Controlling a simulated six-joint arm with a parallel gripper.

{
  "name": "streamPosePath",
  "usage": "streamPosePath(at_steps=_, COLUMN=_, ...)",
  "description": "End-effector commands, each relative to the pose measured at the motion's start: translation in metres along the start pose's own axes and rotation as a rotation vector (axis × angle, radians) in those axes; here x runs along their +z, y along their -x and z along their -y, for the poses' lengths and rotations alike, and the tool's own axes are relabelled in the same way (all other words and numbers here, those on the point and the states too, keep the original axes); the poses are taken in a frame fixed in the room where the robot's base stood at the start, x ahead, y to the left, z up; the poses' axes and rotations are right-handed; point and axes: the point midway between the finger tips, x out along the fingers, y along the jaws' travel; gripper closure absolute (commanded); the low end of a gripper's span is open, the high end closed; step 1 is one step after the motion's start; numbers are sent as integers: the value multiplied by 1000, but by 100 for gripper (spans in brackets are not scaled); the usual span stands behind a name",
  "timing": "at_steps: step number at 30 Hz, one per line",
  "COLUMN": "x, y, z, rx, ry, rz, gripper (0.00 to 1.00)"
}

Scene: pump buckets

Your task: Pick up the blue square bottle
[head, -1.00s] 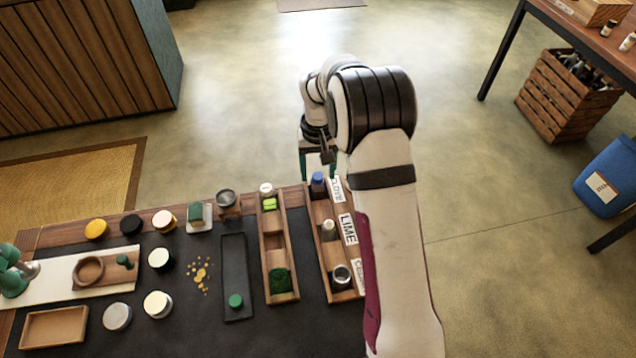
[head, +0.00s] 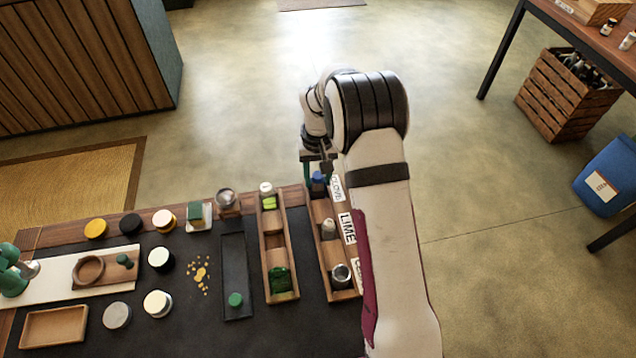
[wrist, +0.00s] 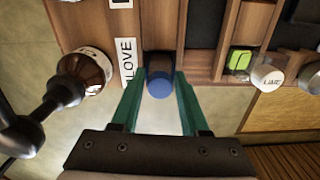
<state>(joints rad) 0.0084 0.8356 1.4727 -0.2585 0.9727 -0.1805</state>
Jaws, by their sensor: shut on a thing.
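The blue square bottle (wrist: 160,86) shows its blue top in the wrist view, between the two green fingers of my gripper (wrist: 160,92). My gripper is shut on it. In the head view the bottle (head: 318,180) stands at the far end of the right wooden rack (head: 325,262), in the compartment by the clove label. My gripper (head: 318,172) comes down on it from above and behind. Most of the bottle's body is hidden by its cap and the rack, so I cannot tell whether it is square.
The rack also holds a white-capped bottle (head: 328,227) and a silver-topped jar (head: 341,274). The left wooden rack (head: 291,262) holds green items and a white-capped bottle (head: 266,188). A brown bottle with a black pump (wrist: 88,70) stands left of my gripper in the wrist view.

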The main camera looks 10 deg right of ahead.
Motion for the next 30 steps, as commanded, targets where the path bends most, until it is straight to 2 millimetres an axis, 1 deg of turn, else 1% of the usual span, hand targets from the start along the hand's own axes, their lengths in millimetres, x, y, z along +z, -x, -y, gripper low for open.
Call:
streamPosePath(at_steps=5, x=-1, y=9, z=0, rx=0, ry=0, rz=-1, gripper=100)
streamPosePath(at_steps=21, x=-1, y=54, z=0, rx=0, ry=1, rz=-3, gripper=100)
streamPosePath(at_steps=25, x=0, y=60, z=0, rx=0, ry=0, rz=0, gripper=100)
streamPosePath(at_steps=30, x=0, y=60, z=0, rx=0, ry=0, rz=0, gripper=100)
